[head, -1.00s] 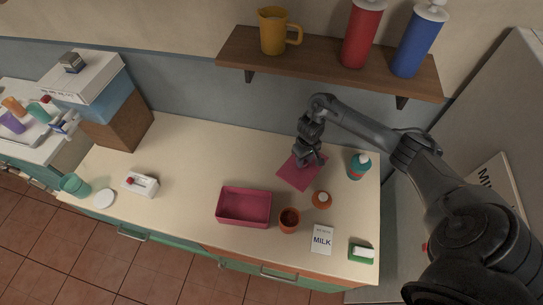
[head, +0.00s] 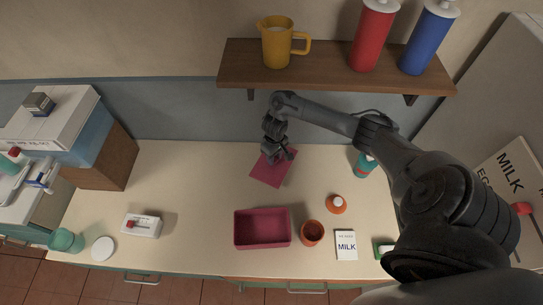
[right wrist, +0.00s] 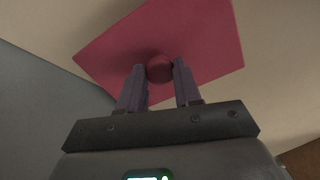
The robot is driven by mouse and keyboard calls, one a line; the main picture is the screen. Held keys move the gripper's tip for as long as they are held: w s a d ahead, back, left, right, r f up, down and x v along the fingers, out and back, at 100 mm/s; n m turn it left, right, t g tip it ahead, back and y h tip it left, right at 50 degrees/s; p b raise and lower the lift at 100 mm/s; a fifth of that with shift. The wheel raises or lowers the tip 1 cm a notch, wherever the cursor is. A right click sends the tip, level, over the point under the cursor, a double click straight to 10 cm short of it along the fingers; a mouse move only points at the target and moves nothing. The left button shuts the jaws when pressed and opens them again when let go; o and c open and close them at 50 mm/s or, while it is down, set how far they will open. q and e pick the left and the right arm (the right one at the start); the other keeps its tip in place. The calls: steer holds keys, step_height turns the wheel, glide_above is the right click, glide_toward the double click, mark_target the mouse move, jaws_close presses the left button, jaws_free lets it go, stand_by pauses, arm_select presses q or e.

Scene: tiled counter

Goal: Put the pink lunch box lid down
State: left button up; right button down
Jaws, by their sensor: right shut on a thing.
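The pink lid (head: 270,170) is a flat panel near the back of the counter in the head view. It also fills the upper part of the right wrist view (right wrist: 205,35), with a round knob (right wrist: 159,68) between the fingers. My right gripper (head: 277,152) is shut on this knob. I cannot tell whether the lid touches the counter. The open pink lunch box (head: 262,243) stands empty in front of the lid, apart from it. My left gripper is not in view.
An orange pot (head: 312,232), an orange-capped item (head: 336,204), a milk card (head: 346,245) and a teal bottle (head: 364,165) stand to the right. A white switch box (head: 142,226) is at left. The counter (head: 195,190) between is clear. A shelf (head: 335,72) hangs above.

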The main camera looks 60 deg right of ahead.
steer(key=shift+s+f, duration=0.1)
steer(key=shift+f, duration=1.05)
steer(key=shift+f, duration=0.1)
steer(key=c, duration=0.8)
jaws_free()
steer(key=shift+r+p, duration=0.6)
steer(key=shift+r, duration=2.3)
